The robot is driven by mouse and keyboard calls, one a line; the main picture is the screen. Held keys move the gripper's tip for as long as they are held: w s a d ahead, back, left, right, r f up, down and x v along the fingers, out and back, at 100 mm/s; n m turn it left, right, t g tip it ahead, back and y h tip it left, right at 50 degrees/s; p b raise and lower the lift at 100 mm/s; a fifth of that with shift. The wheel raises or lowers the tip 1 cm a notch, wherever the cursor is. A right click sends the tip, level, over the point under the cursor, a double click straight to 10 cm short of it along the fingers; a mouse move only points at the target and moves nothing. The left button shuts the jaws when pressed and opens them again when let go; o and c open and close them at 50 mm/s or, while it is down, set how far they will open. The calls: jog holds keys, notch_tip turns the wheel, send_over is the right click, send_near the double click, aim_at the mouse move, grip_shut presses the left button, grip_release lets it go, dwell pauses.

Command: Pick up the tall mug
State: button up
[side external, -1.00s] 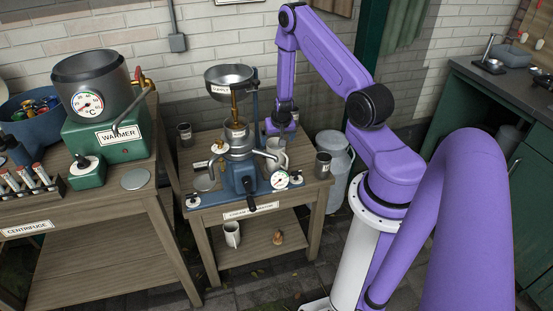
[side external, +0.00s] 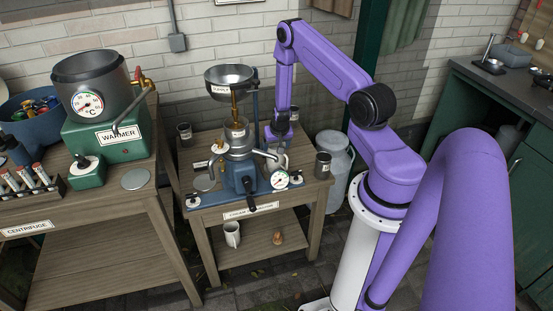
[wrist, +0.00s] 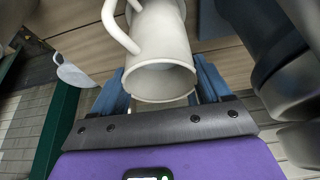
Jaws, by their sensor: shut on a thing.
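A cream-white tall mug (wrist: 160,55) with a looped handle at its upper left is between the two blue fingers of my gripper (wrist: 162,82) in the wrist view. The fingers are shut on it, and its open rim faces my wrist. In the side view my gripper (side external: 278,139) points down behind the separator, and the pale mug (side external: 276,158) shows below it, partly hidden by the separator's parts. I cannot tell whether the mug's base touches the table.
The blue cream separator (side external: 238,165) stands close to my gripper's left on the wooden table (side external: 210,213). Dark metal cups stand at the right (side external: 323,165) and left (side external: 184,134). Another white mug (side external: 232,235) is on the lower shelf. A milk can (side external: 335,160) stands beside the table.

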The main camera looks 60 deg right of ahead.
jog(key=shift+r, duration=0.1)
grip_shut()
notch_tip(320, 180, up, 7)
jog(key=s+d, duration=1.2)
jog(key=shift+s+d, duration=0.35)
jog(key=shift+d, duration=0.05)
